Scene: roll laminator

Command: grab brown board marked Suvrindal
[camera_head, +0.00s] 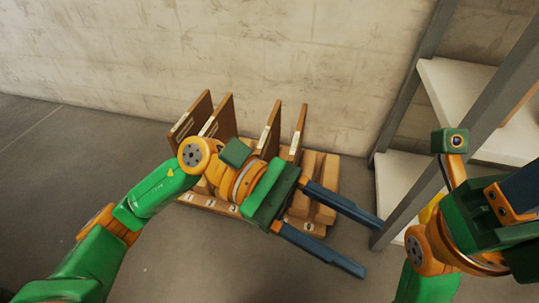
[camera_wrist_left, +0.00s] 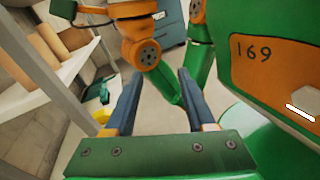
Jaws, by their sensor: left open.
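Several brown boards stand upright in a wooden slotted rack (camera_head: 328,190) on the floor by the wall. They include a left board (camera_head: 191,118), a second (camera_head: 222,118), a third (camera_head: 271,128) and a right one (camera_head: 299,134). Pale labels show on some edges, but none is readable, so I cannot tell which is Suvrindal. My left gripper (camera_head: 371,248) is open and empty, in front of the rack in view and pointing right, away from the boards. Its spread fingers also show in the left wrist view (camera_wrist_left: 160,75). My right gripper is at the right edge, its fingers largely cut off.
A grey-framed shelf unit with white shelves (camera_head: 398,178) stands right of the rack, near my left fingertips. In the left wrist view a shelf (camera_wrist_left: 75,70) holds rolls, and a blue cabinet (camera_wrist_left: 172,30) stands behind. The floor left of the rack is clear.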

